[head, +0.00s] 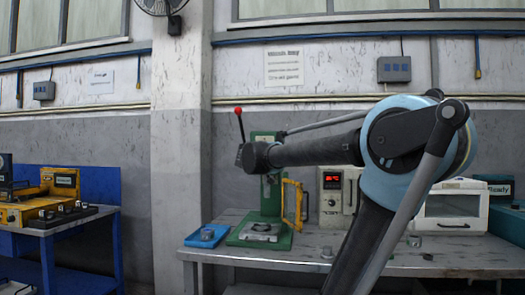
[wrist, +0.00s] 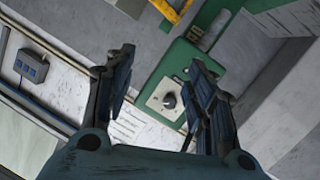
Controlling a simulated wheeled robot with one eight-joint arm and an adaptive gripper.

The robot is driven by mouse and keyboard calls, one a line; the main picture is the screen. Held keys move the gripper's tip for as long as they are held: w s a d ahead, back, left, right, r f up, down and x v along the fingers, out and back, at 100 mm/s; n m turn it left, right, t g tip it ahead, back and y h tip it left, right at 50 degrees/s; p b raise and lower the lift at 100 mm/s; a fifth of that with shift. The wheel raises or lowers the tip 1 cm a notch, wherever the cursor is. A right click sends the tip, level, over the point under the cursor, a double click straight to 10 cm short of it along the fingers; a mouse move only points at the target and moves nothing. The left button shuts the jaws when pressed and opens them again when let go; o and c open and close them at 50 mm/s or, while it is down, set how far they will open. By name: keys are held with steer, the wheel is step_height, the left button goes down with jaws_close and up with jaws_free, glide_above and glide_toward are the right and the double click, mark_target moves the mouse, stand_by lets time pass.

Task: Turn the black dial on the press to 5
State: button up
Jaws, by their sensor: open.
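The green press (head: 268,205) stands on the grey workbench, partly hidden behind my arm in the head view. In the wrist view, the black dial (wrist: 169,100) sits on a pale square plate (wrist: 160,95) on the press's green body (wrist: 176,66). Its marks are too small to read. My gripper (wrist: 162,60) is open, with one finger on each side of the dial in the picture. Nothing is between the fingers except the view of the dial, and I cannot see any contact. In the head view the dial and the fingers cannot be made out.
A lever with a red knob (head: 238,110) shows above the press. A yellow guard frame (head: 291,203) stands at its right side. A blue tray (head: 207,236) lies left of it. A box with a red display (head: 335,195) and a white oven (head: 452,206) stand to the right.

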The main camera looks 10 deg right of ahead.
steer(key=w+a+r+n+t+y, duration=0.1)
steer(key=w+a+r+t, duration=0.2)
steer(key=w+a+r, duration=0.4)
steer(key=r+x, duration=0.1)
steer(key=x, duration=1.5)
steer(key=shift+d, duration=0.15)
steer(key=shift+r, duration=0.15)
steer(key=c, duration=1.1)
